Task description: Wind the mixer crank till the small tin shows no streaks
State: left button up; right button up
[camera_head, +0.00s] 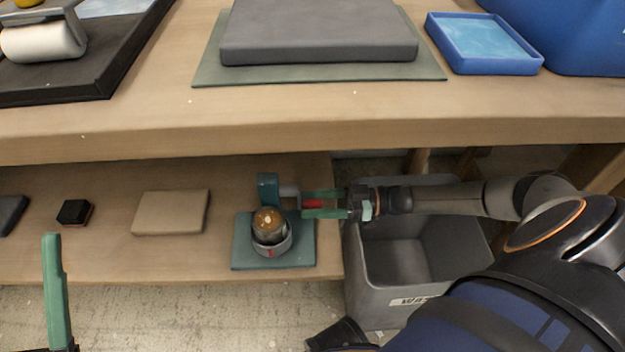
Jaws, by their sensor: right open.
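The mixer (244,248) stands on the lower shelf, with a teal base and a teal upright at the back. The small tin (270,241) sits on it; its top looks brownish gold with a pale spot, and I cannot tell whether streaks show. The crank's red grip (312,203) is at the mixer's right. My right gripper (312,204) comes in from the right, open, with its green fingers on either side of the red grip. One green finger of my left gripper (55,290) shows at the lower left, away from the mixer; its other finger is not visible.
A grey waste bin (370,298) stands under my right forearm, beside the shelf end. A tan block (170,212) and a small black block (74,212) lie left on the shelf. The upper bench (300,122) overhangs behind, holding a grey slab (318,45) and blue tray (483,68).

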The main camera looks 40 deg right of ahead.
jog(key=shift+w+a, duration=0.1)
jog(key=shift+a, duration=0.1)
grip_shut()
dwell(0.4)
